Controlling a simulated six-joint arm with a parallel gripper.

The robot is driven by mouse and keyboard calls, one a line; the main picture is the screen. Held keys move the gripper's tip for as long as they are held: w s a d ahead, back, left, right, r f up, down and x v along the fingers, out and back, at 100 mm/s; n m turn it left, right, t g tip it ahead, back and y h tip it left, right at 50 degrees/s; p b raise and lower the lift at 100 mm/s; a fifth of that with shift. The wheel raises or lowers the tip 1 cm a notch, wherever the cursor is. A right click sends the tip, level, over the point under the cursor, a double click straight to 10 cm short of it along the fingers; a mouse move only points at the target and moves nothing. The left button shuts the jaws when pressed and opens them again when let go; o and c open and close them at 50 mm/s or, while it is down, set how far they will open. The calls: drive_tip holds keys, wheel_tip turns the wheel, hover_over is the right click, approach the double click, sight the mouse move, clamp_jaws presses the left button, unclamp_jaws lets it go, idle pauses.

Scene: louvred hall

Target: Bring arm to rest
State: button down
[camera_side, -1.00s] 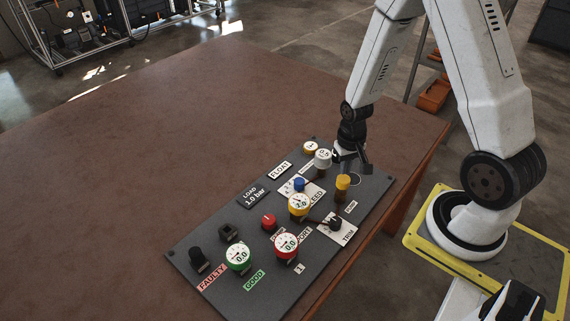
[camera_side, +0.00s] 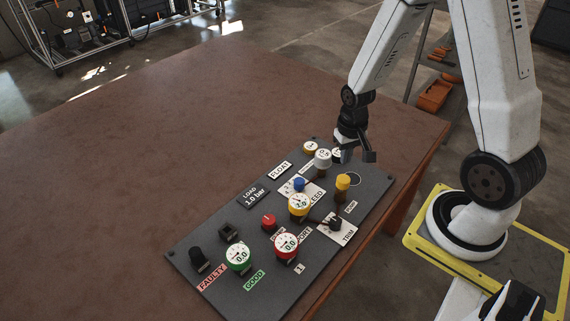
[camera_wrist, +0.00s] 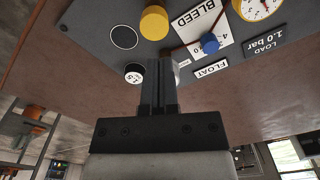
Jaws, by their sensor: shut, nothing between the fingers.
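My gripper (camera_side: 357,154) is at the far right end of the grey panel (camera_side: 215,287), raised a little above it near the white-topped gauges. Its fingers are together and empty; in the wrist view my gripper (camera_wrist: 158,65) also shows closed, pointing at the panel. The panel lies on the brown table and carries several gauges, knobs and labels. A yellow knob (camera_side: 343,182) stands close below my gripper, and a blue knob (camera_side: 299,184) is to the left. In the wrist view the yellow knob (camera_wrist: 154,22) and blue knob (camera_wrist: 210,43) are ahead of the fingers.
The brown table (camera_side: 180,130) is bare left of and behind the panel. A red-rimmed gauge (camera_side: 286,246) and a green-rimmed gauge (camera_side: 238,257) stand at the panel's near end. A wheeled rack (camera_side: 70,30) is at the back left. An orange bin (camera_side: 434,96) is beyond the table.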

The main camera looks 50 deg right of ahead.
drive_tip(key=s+a+r+n+t, duration=0.1)
drive_tip(key=a+r+n+t, duration=0.1)
drive_tip(key=a+r+n, duration=0.3)
drive_tip(key=shift+s+a+r+n, duration=0.3)
drive_tip(key=shift+s+a+r, duration=0.05)
drive_tip(key=shift+a+r, duration=2.05)
drive_tip(key=shift+a+f, duration=0.15)
drive_tip(key=shift+f, duration=0.05)
